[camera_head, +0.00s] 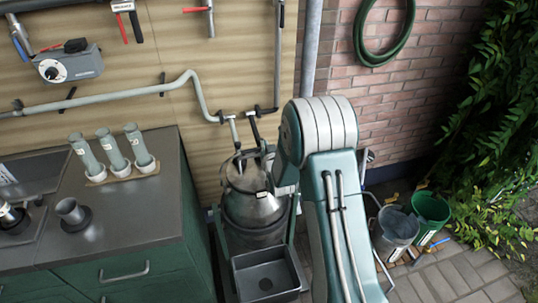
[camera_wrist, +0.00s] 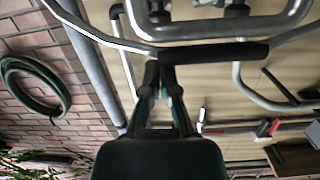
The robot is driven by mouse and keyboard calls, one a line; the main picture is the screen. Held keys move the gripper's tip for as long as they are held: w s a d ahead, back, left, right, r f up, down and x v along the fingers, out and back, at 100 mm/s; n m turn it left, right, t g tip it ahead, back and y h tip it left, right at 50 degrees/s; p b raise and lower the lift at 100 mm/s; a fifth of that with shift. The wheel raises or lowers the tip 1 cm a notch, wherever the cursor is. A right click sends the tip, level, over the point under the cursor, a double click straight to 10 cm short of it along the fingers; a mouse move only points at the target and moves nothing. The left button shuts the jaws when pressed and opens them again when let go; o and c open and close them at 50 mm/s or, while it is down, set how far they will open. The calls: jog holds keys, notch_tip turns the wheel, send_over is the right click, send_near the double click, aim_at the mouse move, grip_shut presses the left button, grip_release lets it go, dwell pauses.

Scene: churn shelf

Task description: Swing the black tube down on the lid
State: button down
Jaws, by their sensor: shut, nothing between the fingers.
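The milk churn (camera_head: 253,210) stands left of my arm, a metal can in a dark tub. Its lid (camera_head: 244,176) is partly hidden by fittings and by my arm. What looks like the same black tube lies across the wrist view (camera_wrist: 218,53). My gripper (camera_wrist: 160,68) is shut and empty, its fingertips at the left end of that tube in the picture. I cannot tell whether they touch it. In the head view my arm hides most of the gripper.
A grey bent pipe (camera_head: 150,90) runs along the wall. The counter (camera_head: 120,215) with several cups stands left, and a black tray (camera_head: 265,276) sits before the churn. Grey and green buckets (camera_head: 430,207) stand right. A downpipe (camera_head: 310,45) rises behind my arm.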

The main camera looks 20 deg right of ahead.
jog(key=s, duration=0.7)
jog(key=shift+r, duration=0.45)
jog(key=shift+s+a, duration=0.1)
jog(key=s+a+r+g, duration=0.2)
jog(key=s+r+g, duration=0.3)
jog(key=s+r, duration=0.7)
jog(key=s+r+g, duration=0.3)
jog(key=s, duration=0.8)
jog(key=s+a+r+n+g, duration=0.1)
jog(key=s+r+g, duration=0.1)
jog(key=s, duration=0.8)
jog(key=shift+s+r+g, duration=0.4)
jog(key=shift+r, duration=0.35)
